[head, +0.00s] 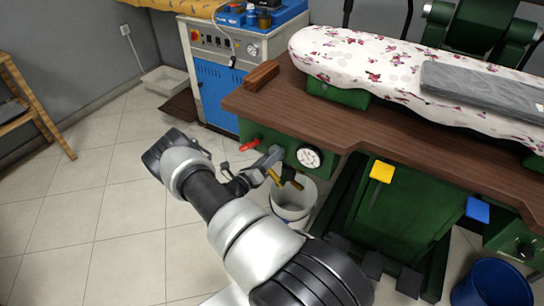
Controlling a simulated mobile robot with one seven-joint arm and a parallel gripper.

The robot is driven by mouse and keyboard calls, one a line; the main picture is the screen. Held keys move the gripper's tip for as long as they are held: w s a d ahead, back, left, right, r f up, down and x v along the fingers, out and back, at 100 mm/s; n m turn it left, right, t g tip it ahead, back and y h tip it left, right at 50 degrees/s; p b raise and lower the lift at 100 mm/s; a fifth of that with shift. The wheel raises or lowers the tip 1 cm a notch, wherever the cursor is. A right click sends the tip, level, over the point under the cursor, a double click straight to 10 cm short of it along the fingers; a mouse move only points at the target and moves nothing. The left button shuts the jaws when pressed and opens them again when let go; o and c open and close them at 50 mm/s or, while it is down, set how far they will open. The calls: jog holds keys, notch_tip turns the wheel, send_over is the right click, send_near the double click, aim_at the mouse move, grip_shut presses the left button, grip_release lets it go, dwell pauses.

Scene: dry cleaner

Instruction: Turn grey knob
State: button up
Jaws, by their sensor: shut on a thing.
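My gripper (270,158) is at the front of the green panel (325,168) under the brown table edge, between a red handle and a round white gauge. It is shut on the grey knob there. The knob itself is almost wholly hidden by the fingers, so its turn angle cannot be seen. My arm reaches up to it from the lower middle of the picture.
The red handle (249,145) is just left of my gripper and the gauge (309,157) just right. Brass fittings (291,183) hang below, over a white bucket (292,212). Tiled floor at left is clear.

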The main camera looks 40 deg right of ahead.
jog(key=shift+m, duration=0.3)
jog(key=m, duration=0.4)
jog(key=shift+r+y, duration=0.15)
jog(key=shift+y, duration=0.15)
jog(key=shift+s+m+y+p, duration=0.15)
jog(key=shift+m+p, duration=0.25)
jog(key=shift+m, duration=0.55)
jog(key=shift+m+y+p, duration=0.15)
jog(key=shift+m+p, duration=0.25)
jog(key=shift+m, duration=0.55)
jog(key=o, duration=1)
jog(key=shift+o, duration=0.2)
jog(key=p+v, duration=0.2)
jog(key=v, duration=1.5)
jog(key=shift+s+a, duration=0.15)
